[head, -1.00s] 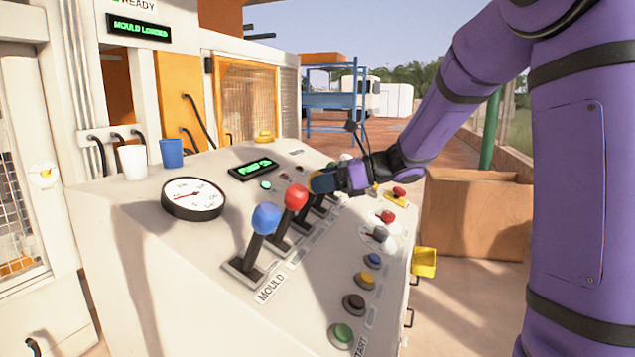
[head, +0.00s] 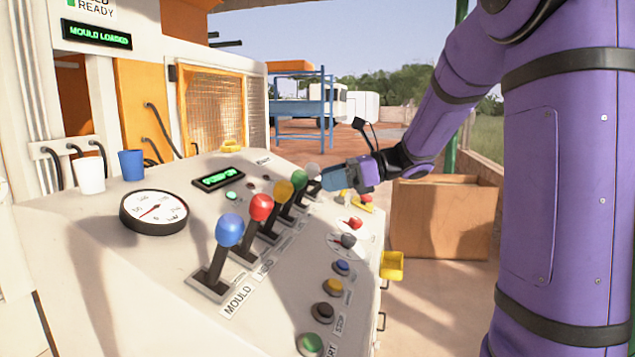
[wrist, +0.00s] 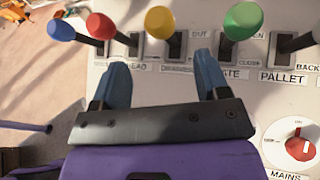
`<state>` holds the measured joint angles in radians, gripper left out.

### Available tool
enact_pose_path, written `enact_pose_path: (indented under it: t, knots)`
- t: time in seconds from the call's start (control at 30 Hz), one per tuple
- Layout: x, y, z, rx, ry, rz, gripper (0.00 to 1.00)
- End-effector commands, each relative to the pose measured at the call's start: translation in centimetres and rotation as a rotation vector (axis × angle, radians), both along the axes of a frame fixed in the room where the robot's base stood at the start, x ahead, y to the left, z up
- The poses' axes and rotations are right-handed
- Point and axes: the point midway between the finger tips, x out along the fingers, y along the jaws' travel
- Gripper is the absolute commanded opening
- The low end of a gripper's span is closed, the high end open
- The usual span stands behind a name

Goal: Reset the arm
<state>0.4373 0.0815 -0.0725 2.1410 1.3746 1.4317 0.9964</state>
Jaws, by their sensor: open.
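My purple arm reaches from the right over the control panel (head: 150,262) in the head view. My gripper (head: 328,178) is near the far end of the lever row, beside the grey-knobbed lever (head: 312,170). In the wrist view my gripper (wrist: 162,75) has two blue fingers spread apart with nothing between them. The yellow lever (wrist: 161,22) stands beyond the fingers, near the gap, and the green lever (wrist: 243,20) stands to the right. The red lever (wrist: 101,26) and blue lever (wrist: 61,29) are to the left. No lever is held.
A round gauge (head: 154,212), a white cup (head: 89,175) and a blue cup (head: 131,165) are on the panel's left. Buttons, including a green one (head: 310,344), line the right edge. A cardboard-coloured box (head: 440,220) stands behind. Space above the near panel is clear.

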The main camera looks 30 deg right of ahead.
Motion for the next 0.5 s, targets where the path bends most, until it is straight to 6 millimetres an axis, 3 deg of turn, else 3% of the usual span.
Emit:
enact_pose_path:
  t: [0.27, 0.37, 0.5]
  knots:
    - [-0.4, 0.5, 0.0, -0.020, -0.008, 0.014, 0.69]
    - [-1.7, 1.9, 0.1, -0.098, -0.038, 0.064, 0.69]
    - [-5.3, 4.9, -0.1, -0.302, -0.129, 0.202, 0.69]
